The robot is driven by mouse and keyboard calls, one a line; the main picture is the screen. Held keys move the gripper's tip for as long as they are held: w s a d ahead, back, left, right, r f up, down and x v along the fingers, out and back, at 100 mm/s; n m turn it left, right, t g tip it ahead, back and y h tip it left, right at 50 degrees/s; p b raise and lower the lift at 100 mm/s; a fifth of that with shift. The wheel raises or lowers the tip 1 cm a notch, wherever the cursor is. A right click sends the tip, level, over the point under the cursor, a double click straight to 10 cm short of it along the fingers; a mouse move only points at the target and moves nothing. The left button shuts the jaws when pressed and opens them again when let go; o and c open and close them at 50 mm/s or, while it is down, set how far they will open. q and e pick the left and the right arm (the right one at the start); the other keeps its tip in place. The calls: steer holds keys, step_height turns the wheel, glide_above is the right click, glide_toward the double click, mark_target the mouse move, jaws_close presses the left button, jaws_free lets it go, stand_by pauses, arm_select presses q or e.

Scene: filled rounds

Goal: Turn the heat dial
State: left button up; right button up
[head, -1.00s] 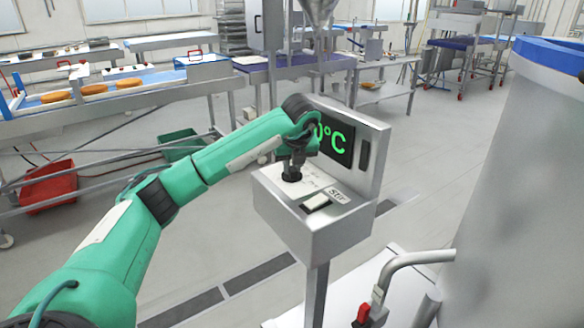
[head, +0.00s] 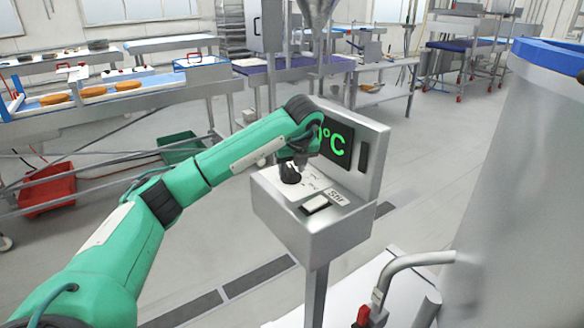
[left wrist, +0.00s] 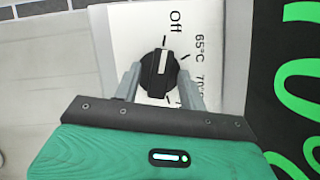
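The black heat dial (head: 289,174) is on the white label of a grey control box (head: 313,227). In the left wrist view the dial (left wrist: 160,74) has a white pointer line, directed near the "Off" mark; "65°C" and a partly hidden 70-something are printed to its right. My left gripper (head: 298,160) is just above the dial. In the wrist view its two grey fingers (left wrist: 160,84) stand apart on either side of the dial, with no clear grip seen. The green display (head: 335,145) is partly hidden by my arm. My right gripper is not in view.
A large steel vessel (head: 520,200) stands at the right, with a bent pipe (head: 410,262) in front. A red bin (head: 47,188) and green bin (head: 182,146) are at the left.

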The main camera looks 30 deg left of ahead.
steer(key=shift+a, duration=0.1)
arm_select(q)
steer(key=shift+r, duration=0.15)
steer(key=v, duration=1.3)
steer(key=shift+r, duration=0.2)
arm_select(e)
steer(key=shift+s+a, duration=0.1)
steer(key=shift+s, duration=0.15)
arm_select(q)
steer(key=shift+d, duration=0.1)
